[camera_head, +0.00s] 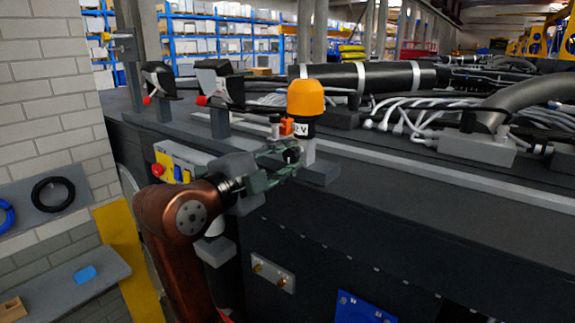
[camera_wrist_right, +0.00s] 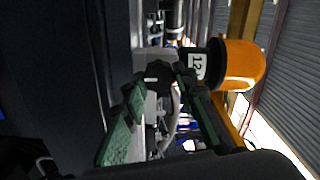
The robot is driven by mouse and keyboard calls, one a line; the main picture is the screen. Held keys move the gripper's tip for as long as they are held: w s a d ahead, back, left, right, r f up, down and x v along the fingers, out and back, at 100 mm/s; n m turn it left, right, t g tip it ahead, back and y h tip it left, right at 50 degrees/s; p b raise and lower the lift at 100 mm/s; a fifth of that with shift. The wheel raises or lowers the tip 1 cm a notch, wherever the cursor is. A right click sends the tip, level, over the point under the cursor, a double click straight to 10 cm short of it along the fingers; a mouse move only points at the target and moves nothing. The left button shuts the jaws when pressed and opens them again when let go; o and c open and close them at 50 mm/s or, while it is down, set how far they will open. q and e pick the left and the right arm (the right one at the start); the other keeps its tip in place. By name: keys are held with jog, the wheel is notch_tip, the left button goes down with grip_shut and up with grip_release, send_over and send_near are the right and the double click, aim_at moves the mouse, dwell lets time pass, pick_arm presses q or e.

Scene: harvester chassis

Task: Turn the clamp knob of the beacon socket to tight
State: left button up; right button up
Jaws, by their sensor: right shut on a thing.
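The beacon (camera_head: 306,98) has an orange dome and a dark base with a "12 V" label. It stands upright in a grey socket (camera_head: 309,153) at the edge of the dark chassis. It also shows sideways in the right wrist view (camera_wrist_right: 240,66). The clamp knob (camera_wrist_right: 158,71) is dark and lobed, with a short pale mark on its face, and faces the wrist camera. In the head view the knob (camera_head: 292,155) is partly hidden by my gripper. My right gripper (camera_head: 284,160) is shut on the knob, one green finger on each side. My left gripper is out of view.
A control box (camera_head: 182,160) with a red button stands left of my right gripper. Two black lamps (camera_head: 218,82) stand on the chassis behind. White cables (camera_head: 415,115) and a thick grey pipe (camera_head: 530,98) lie to the right. A small shelf (camera_head: 70,293) is at the lower left.

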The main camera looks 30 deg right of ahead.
jog(key=m+b, duration=0.1)
jog(key=m, duration=0.2)
jog(key=shift+f, duration=0.15)
jog(key=shift+m+b, duration=0.7)
jog(key=shift+m, duration=0.8)
jog(key=o, duration=1.2)
jog(key=shift+c, duration=0.2)
